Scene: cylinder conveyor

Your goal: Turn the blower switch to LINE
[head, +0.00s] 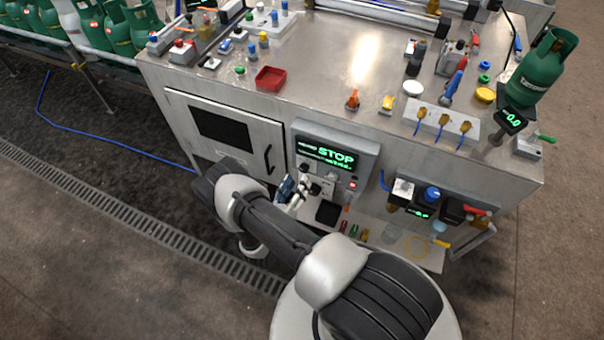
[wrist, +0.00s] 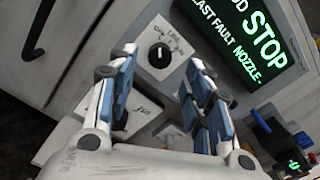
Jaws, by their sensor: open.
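The switch (wrist: 159,56) is a round black knob on a pale plate with small lettering, below and left of the display in the wrist view. Its lettering is too small to read surely, and I cannot tell which position the knob points to. My gripper (wrist: 161,62) is open, its blue-padded fingers on either side of the knob in the picture. I see no contact with the knob. In the head view my gripper (head: 290,187) is at the lower left of the grey control panel (head: 368,150), partly covering its controls.
The panel's display (head: 328,154) shows STOP in green; the wrist view also shows a fault nozzle line. A cabinet door with a handle (head: 268,160) is left of the panel. A shelf with small tools (head: 355,231) lies below. A blue-knobbed regulator (head: 431,194) is to the right.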

